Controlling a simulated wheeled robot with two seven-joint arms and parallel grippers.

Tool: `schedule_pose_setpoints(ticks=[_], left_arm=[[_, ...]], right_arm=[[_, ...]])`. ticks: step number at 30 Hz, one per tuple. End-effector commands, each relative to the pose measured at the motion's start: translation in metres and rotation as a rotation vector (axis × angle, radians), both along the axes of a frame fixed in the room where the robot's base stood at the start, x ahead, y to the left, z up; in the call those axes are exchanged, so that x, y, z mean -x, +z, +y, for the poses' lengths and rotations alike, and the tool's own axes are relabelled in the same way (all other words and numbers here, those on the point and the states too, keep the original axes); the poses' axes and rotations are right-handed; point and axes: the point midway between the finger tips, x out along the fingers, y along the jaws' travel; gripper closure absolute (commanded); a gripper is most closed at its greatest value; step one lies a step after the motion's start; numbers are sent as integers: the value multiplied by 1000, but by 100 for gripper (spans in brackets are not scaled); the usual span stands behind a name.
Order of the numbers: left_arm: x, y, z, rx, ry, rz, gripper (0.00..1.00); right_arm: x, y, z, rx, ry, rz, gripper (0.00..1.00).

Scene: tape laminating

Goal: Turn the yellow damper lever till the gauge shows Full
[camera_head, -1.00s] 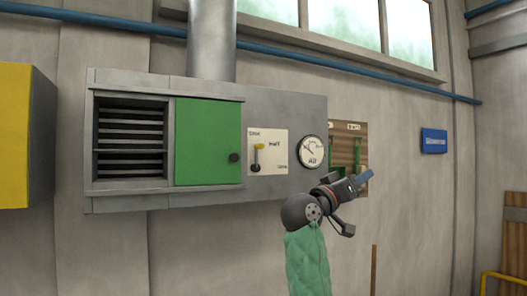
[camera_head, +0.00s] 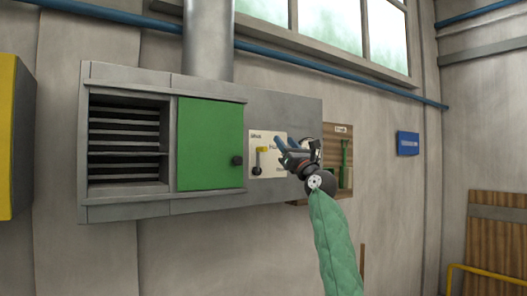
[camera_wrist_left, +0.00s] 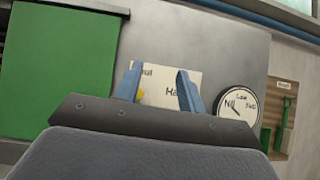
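The yellow damper lever (camera_head: 262,150) stands about upright on a cream plate (camera_head: 256,137) right of the green door, with its dark pivot below. My left gripper (camera_head: 279,149) is close to the plate's right part, its blue fingers toward the lever. In the left wrist view the fingers (camera_wrist_left: 158,74) are apart with nothing between them. The lever's yellow end (camera_wrist_left: 141,93) shows beside the left finger, no contact visible. The round gauge (camera_wrist_left: 239,104) reads Nil, Low and Full around its face; its needle is too small to read surely.
The green door (camera_head: 209,145) with a dark knob (camera_head: 237,160) and a louvred vent (camera_head: 125,142) lie left of the plate. A wooden board with green tools (camera_head: 345,160) hangs at the right. A blue pipe (camera_head: 330,69) runs above.

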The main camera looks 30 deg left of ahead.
Motion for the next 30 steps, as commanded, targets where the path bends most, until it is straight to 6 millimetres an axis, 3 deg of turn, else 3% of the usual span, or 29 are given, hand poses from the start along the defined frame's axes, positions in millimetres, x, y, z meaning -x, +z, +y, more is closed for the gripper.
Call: schedule_pose_setpoints(ticks=[6,10,17,30], left_arm=[[5,-38,27,282,-11,-67,60],[8,-48,33,352,-5,-95,60],[6,-40,43,352,-13,-111,60],[-8,-22,86,350,-12,-111,60]], right_arm=[[-14,1,2,-12,-3,-71,60],[-17,2,3,-17,-4,-88,60],[-15,-9,-1,-12,-2,-92,60],[3,-62,-19,5,10,-124,60]])
